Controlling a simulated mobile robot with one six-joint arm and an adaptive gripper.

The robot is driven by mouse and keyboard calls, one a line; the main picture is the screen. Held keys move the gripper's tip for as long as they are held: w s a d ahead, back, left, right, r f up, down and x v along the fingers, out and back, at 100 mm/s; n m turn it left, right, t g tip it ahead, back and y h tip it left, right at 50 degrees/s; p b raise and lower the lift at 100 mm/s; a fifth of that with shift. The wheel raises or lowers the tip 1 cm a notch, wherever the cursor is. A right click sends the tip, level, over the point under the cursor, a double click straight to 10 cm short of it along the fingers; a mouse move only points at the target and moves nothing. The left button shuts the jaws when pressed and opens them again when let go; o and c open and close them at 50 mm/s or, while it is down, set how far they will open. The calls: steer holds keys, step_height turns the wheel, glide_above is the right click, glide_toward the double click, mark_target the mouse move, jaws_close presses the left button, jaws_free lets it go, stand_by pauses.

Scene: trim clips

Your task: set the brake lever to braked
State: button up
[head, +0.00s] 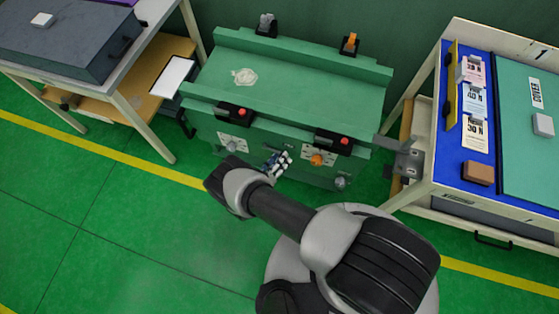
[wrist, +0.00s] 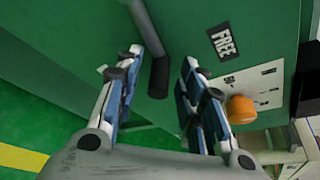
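The brake lever (wrist: 159,76), a grey rod with a black grip, shows in the wrist view against the green bench front. A black label reading FREE (wrist: 223,41) is to its right. My gripper (wrist: 162,60) is open, with one finger on each side of the black grip; gaps show on both sides, and I cannot tell whether the grip lies at the same depth as the fingers. In the head view my gripper (head: 279,161) is at the front of the green bench (head: 300,90); I cannot make out the lever there.
An orange knob (wrist: 240,108) on a white plate is right of my gripper, close to the right finger. Black boxes with red buttons (head: 238,112) sit along the bench's front edge. Tables stand left and right (head: 450,190). Green floor in front is open.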

jaws_close()
stand_by(0.4)
